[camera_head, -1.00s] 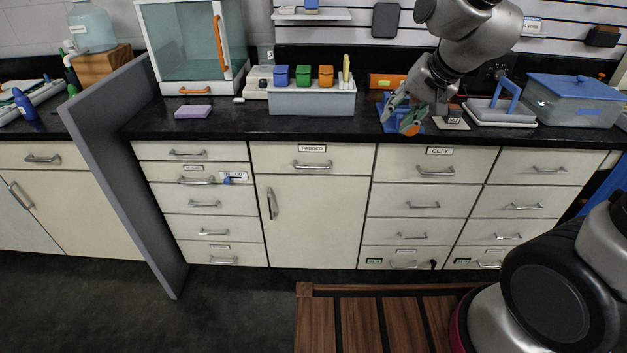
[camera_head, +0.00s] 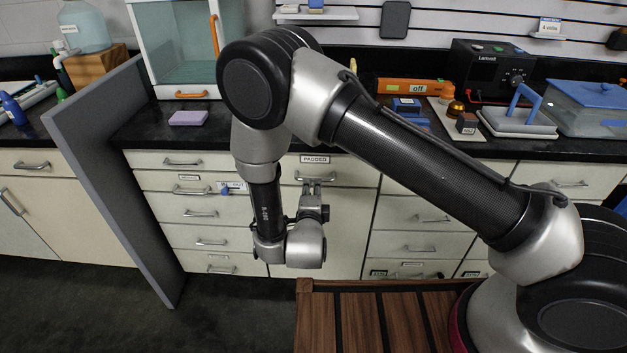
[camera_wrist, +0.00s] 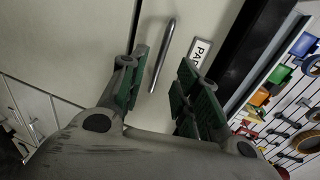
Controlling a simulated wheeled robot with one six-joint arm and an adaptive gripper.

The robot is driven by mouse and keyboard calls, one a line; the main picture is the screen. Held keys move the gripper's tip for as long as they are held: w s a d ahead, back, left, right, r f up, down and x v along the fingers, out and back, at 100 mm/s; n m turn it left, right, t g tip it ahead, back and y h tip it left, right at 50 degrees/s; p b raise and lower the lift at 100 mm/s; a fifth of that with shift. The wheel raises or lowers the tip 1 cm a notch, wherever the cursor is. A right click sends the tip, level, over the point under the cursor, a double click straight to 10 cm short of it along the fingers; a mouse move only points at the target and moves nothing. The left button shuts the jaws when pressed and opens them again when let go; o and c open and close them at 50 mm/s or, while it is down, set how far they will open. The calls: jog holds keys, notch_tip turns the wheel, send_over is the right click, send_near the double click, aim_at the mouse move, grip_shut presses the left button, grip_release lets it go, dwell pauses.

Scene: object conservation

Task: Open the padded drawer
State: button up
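The padded drawer (camera_head: 350,171) is the top drawer in the middle of the cabinet, below its PADDED label (camera_head: 315,159). It looks closed. Its metal bar handle (camera_wrist: 164,55) shows in the wrist view, with part of the label (camera_wrist: 200,53) to its right. My gripper (camera_wrist: 165,80) is open, with green-padded fingers on either side of the handle's near end. I cannot tell if they touch it. In the head view my gripper (camera_head: 311,188) is just in front of the drawer, partly hidden by my wrist; nothing is seen held.
The black counter (camera_head: 150,135) is above the drawer. A grey upright panel (camera_head: 110,180) stands at the left, and a slatted wooden surface (camera_head: 360,320) lies in front. My arm hides part of the counter.

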aim_at(313, 180)
jog(key=x, duration=0.7)
grip_shut()
